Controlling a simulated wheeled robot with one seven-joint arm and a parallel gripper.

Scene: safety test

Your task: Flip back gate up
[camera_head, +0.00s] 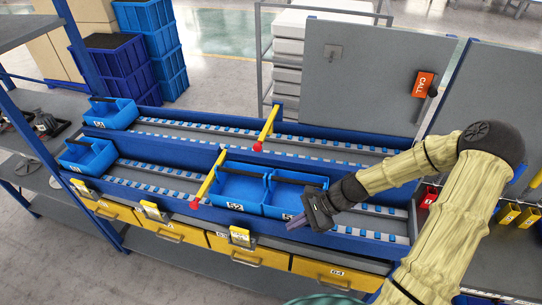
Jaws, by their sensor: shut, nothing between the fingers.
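The back gate (268,127) is a yellow bar with a red knob at its near end. It slants across the back roller lane (325,150), and I cannot tell exactly how far it is raised. A similar front gate (209,179), also yellow with a red end, crosses the front lane just left of two blue bins. My gripper (291,223) is shut and empty. It is over the near edge of the front lane, by the right-hand bin, well in front and to the right of the back gate, and not touching it.
Two joined blue bins (243,210) sit mid front lane. A blue bin (111,113) stands at each lane's left end. Yellow drawers (180,232) line the front below. A grey panel with an orange CALL box (422,85) rises behind. The back lane looks clear.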

